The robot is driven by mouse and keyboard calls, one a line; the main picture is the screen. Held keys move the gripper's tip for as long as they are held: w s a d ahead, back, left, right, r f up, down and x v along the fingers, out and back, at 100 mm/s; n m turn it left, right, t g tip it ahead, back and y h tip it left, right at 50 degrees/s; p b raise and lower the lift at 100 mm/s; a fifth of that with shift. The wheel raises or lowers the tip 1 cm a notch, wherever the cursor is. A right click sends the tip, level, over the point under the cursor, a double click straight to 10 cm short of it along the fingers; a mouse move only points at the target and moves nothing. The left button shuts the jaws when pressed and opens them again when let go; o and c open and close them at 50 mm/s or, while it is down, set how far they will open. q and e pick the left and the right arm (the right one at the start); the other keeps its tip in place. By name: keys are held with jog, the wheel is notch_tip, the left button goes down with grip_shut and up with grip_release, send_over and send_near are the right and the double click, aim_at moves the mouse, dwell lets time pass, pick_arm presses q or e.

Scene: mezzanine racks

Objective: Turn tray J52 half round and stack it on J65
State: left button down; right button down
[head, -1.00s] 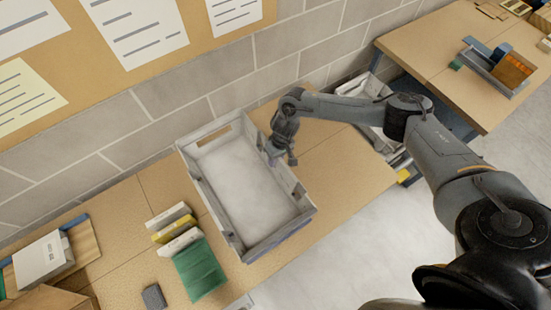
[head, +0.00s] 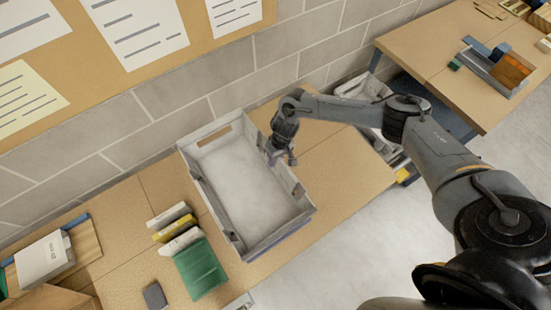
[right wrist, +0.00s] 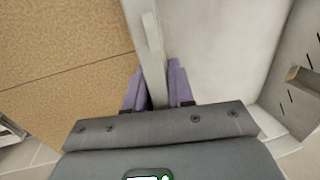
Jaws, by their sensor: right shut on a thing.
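A light grey open tray (head: 207,202) stands on the wooden bench in the middle of the head view. It looks empty and has a handle slot in its far short wall. No label on it is readable, so I cannot tell which tray it is. A bluish-grey band (head: 282,236) shows under its near short side; I cannot tell whether this is a second tray beneath. My right gripper (head: 279,158) is at the tray's right long wall. In the right wrist view its purple fingers (right wrist: 157,88) are shut on either side of that wall (right wrist: 153,45). My left gripper is out of view.
Left of the tray stand several upright files (head: 172,228), a green item (head: 200,268) and a small dark block (head: 154,296). The block wall is close behind. Bare bench (head: 340,175) lies to the right, with a grey bin (head: 364,88) beyond. Another table (head: 440,50) stands at the upper right.

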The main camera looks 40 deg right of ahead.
jog(key=shift+w+f+b, duration=0.1)
jog(key=shift+f+b, duration=0.2)
jog(key=shift+f, duration=0.2)
jog(key=c, duration=1.3)
grip_release()
jog(key=shift+o, duration=0.2)
jog(key=p+v, duration=0.3)
jog(key=shift+r+p, duration=0.15)
jog(key=shift+p, duration=0.2)
jog(key=p+v, duration=0.5)
jog(key=v, duration=0.2)
jog(key=shift+r, duration=0.3)
